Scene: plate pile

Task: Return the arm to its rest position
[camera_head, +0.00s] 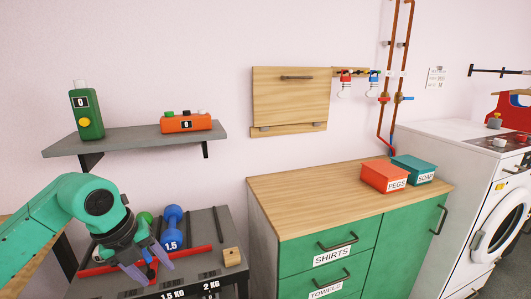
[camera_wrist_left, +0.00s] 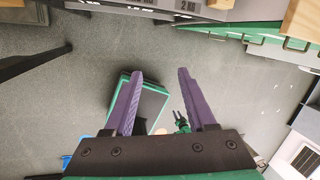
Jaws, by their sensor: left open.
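My left gripper (camera_head: 154,271) is at the lower left of the head view, with its teal arm coming in from the left. Its purple-grey fingers point down in front of a dark rack with weights. In the left wrist view the two fingers (camera_wrist_left: 160,73) are spread wide. The gripper holds nothing.
The dark rack (camera_head: 215,225) holds a blue dumbbell (camera_head: 173,228), red bars and a wooden block (camera_head: 231,257). A grey shelf (camera_head: 130,138) hangs above, with a green bottle (camera_head: 87,112) and an orange box (camera_head: 186,123). A green cabinet (camera_head: 330,255) stands to the right.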

